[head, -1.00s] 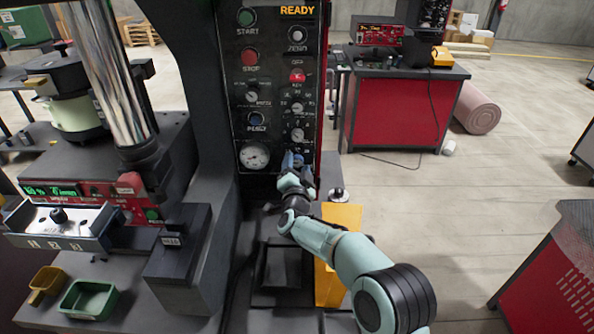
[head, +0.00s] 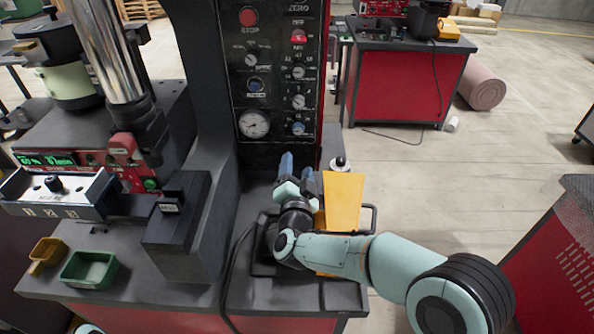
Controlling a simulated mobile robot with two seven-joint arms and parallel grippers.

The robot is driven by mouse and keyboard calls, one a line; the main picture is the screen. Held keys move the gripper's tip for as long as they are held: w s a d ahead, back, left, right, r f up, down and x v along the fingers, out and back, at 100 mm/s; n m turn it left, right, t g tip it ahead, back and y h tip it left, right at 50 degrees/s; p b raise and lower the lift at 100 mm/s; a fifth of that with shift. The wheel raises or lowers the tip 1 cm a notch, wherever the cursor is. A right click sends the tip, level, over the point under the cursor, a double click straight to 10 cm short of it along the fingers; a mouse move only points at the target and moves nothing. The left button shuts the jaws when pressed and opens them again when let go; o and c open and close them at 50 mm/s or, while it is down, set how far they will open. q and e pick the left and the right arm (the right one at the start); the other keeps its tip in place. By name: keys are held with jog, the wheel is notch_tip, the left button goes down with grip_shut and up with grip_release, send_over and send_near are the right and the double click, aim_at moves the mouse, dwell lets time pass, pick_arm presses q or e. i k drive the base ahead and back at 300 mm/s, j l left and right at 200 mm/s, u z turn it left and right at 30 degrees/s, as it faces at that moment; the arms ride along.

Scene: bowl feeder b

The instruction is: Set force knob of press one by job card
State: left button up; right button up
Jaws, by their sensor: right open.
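Press one's black control panel (head: 278,60) stands upright in the upper middle, with a red stop button (head: 249,16), a round gauge (head: 254,124) and several knobs. The lettering is too small to tell which is the force knob. My right gripper (head: 298,165) is open and empty, below the panel and apart from the knobs, its blue fingers pointing up. No job card is clearly readable.
A yellow-orange plate (head: 342,210) stands right beside my right gripper. A small black-knobbed lever (head: 339,163) is behind it. A green bin (head: 88,269) and a yellow bin (head: 46,253) sit at the left front. A red workbench (head: 405,85) stands behind.

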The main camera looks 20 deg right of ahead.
aim_at(298, 69)
jog(key=k+j, duration=0.2)
jog(key=k, duration=0.3)
jog(key=k+j, duration=0.2)
jog(key=k, duration=0.25)
